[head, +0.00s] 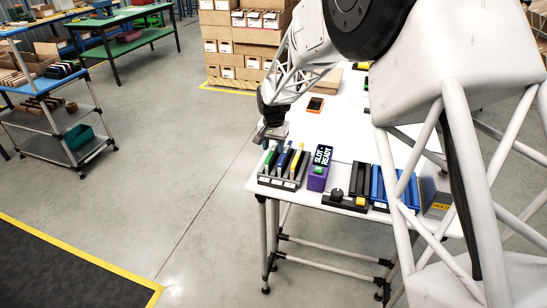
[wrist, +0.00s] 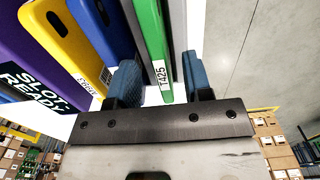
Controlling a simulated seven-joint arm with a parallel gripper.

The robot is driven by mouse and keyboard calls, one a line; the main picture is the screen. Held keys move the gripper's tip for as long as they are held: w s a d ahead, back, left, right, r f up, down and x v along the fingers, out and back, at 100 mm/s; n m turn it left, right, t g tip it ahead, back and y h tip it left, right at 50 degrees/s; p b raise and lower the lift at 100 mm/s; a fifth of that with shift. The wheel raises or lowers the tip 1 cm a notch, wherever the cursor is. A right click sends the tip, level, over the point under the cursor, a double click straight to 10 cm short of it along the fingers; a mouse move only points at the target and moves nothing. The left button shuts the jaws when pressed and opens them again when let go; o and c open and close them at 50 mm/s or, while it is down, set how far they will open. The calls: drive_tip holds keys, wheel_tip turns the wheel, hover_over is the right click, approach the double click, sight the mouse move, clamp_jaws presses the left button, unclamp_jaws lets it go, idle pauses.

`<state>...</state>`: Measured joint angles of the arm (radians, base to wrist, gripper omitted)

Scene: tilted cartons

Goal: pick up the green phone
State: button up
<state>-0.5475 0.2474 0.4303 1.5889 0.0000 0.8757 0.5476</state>
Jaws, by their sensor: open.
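The green phone (wrist: 152,40) stands on edge in a dark slotted rack (head: 265,181) at the table's near left corner. It also shows in the head view (head: 274,156), at the left end of the row. It bears a white label reading T425. My gripper (wrist: 161,68) is open and empty. In the wrist view its two blue fingers lie to either side of the green phone's labelled end, the left finger closer to it. In the head view my gripper (head: 272,134) is just above the rack's left end. The phone's lower part is hidden in the rack.
Blue phones (wrist: 92,25) and a yellow phone (wrist: 62,45) stand close left of the green one in the wrist view. A purple block (head: 317,180) with a SLOT READY sign is right of the rack.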

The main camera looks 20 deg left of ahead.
sight(274, 148)
drive_tip(key=shift+f, duration=1)
drive_tip(key=shift+c, duration=0.4)
clamp_jaws()
drive_tip(key=shift+r, duration=0.1)
drive_tip(key=shift+r, duration=4.95)
